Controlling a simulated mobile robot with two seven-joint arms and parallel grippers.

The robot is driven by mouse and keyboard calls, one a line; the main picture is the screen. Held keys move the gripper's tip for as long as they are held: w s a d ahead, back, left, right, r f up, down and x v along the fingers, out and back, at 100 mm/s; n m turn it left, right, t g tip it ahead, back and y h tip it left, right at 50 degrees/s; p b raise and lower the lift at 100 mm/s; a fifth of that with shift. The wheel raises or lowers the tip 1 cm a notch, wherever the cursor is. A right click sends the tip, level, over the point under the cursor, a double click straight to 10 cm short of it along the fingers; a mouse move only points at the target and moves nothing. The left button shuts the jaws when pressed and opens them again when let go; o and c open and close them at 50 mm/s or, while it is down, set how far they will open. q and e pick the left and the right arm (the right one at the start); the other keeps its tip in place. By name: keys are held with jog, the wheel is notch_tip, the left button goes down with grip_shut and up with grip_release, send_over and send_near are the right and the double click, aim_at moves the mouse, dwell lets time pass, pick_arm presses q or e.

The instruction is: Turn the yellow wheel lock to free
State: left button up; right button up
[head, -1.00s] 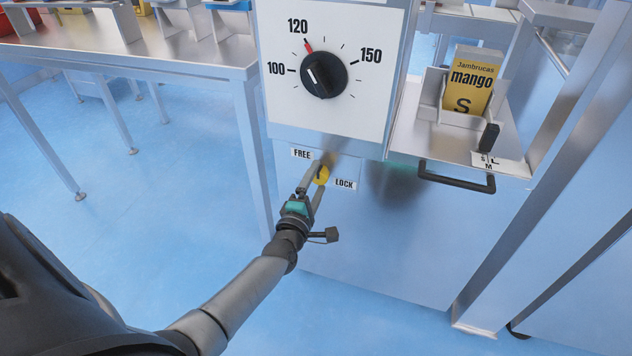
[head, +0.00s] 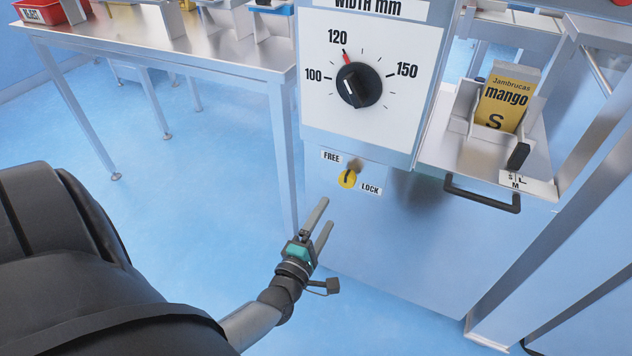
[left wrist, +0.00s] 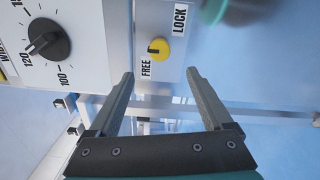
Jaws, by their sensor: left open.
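The yellow wheel lock (head: 347,179) is a small round knob on the machine's front panel, below the big dial. The FREE label (head: 331,157) is at its upper left and the LOCK label (head: 370,189) at its lower right. The knob's dark mark points roughly up the panel; I cannot tell exactly which label it matches. My left gripper (head: 328,211) is open and empty, below and apart from the knob. In the left wrist view the knob (left wrist: 159,49) lies ahead, beyond the gap between the spread fingers (left wrist: 160,74). My right gripper is out of view.
The width dial (head: 358,85) is above the lock. To the right are a shelf with a mango box (head: 502,97) and a black handle (head: 482,195). A metal table (head: 190,65) stands at the left. Open floor lies between the table and my arm.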

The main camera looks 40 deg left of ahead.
pick_arm(q)
jog(key=shift+p+v, duration=0.35)
jog(key=shift+v, duration=1.65)
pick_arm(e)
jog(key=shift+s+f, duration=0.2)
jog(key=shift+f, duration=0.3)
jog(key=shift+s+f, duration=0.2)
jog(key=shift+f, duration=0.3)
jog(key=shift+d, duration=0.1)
